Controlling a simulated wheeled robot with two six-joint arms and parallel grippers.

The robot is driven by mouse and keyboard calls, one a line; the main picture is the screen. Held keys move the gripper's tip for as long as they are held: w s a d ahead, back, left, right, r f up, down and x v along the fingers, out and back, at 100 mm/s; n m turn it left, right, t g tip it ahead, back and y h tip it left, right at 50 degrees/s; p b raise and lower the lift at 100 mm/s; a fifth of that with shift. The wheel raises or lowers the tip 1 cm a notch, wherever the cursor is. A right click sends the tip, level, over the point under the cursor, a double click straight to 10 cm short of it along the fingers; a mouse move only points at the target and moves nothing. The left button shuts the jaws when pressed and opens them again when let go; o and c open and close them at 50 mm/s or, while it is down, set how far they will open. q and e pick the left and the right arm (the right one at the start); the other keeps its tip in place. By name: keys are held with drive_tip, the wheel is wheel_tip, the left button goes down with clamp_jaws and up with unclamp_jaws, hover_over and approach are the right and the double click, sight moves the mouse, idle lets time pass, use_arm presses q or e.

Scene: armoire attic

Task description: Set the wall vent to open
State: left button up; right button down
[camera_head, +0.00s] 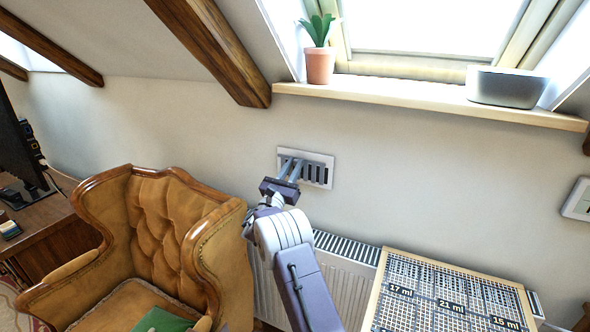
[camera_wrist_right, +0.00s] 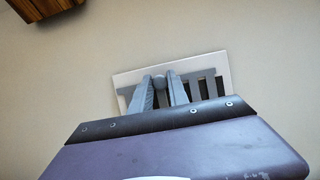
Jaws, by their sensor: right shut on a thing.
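The wall vent (camera_head: 325,172) is a pale rectangular plate with a row of dark vertical slots, set in the wall below the window sill. My right gripper (camera_head: 290,170) reaches up to the vent's left part. In the right wrist view the vent (camera_wrist_right: 222,72) lies just beyond my fingers (camera_wrist_right: 165,90). The fingers are shut on a small grey rounded knob (camera_wrist_right: 160,80) on the vent's face. Several dark slots show right of the fingers; the slots behind the fingers are partly hidden. My left gripper is not in view.
A white radiator (camera_head: 345,275) stands below the vent, with a gridded board (camera_head: 450,290) at its right. A tan armchair (camera_head: 160,225) stands at the left. A potted plant (camera_head: 320,65) and grey box (camera_head: 505,87) sit on the sill (camera_head: 420,97) above.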

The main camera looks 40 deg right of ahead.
drive_tip(key=shift+w+a, duration=0.1)
drive_tip(key=c, duration=1.5)
unclamp_jaws()
drive_tip(key=shift+o, duration=1.1)
drive_tip(key=shift+a+f, duration=0.15)
drive_tip(key=shift+a, duration=0.15)
drive_tip(key=v, duration=0.8)
drive_tip(key=shift+a, duration=0.2)
